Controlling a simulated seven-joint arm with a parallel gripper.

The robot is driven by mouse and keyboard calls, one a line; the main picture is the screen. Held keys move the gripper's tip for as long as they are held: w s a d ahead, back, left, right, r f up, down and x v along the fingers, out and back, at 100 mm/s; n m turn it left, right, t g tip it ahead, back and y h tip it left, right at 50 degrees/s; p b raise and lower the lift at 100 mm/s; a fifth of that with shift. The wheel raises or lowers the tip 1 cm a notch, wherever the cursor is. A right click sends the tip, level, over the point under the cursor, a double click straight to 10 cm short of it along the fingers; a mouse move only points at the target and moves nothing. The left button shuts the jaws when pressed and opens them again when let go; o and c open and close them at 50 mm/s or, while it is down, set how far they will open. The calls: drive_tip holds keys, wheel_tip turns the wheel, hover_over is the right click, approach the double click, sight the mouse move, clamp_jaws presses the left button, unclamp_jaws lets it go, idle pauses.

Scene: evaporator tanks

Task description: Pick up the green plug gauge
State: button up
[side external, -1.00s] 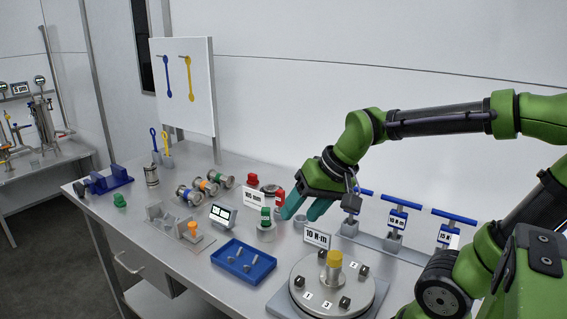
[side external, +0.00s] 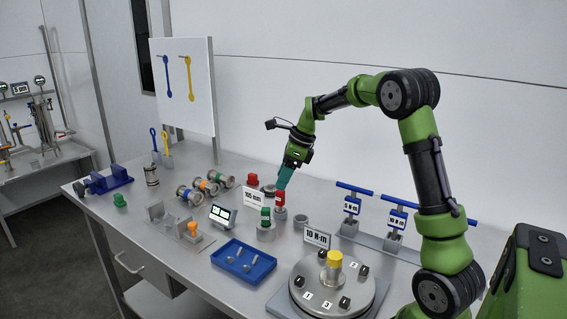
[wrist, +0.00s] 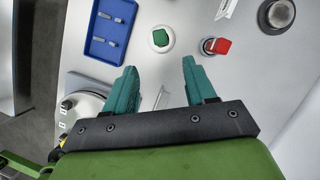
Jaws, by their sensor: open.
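The green plug gauge (side external: 265,214) stands upright in a pale round holder on the bench in the side view. In the wrist view the green gauge (wrist: 160,38) shows from above, just beyond the fingertips and roughly centred between them. My gripper (side external: 283,183) points down with its teal fingers above the bench, close to the red gauge (side external: 280,199) in the side view. In the wrist view my gripper (wrist: 159,66) has its fingers apart with nothing between them. The red gauge (wrist: 217,46) is to the right of the green one there.
A blue tray (side external: 268,267) with small metal pins lies in front of the green gauge. A "10 N·m" sign (side external: 317,237), a round turntable (side external: 304,292) and blue-handled tools (side external: 352,206) stand to the right. Another green-topped piece (side external: 120,201) is at far left.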

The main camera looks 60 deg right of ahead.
sight(268, 209)
drive_tip(key=x, duration=1.4)
drive_tip(key=shift+w, duration=0.1)
clamp_jaws()
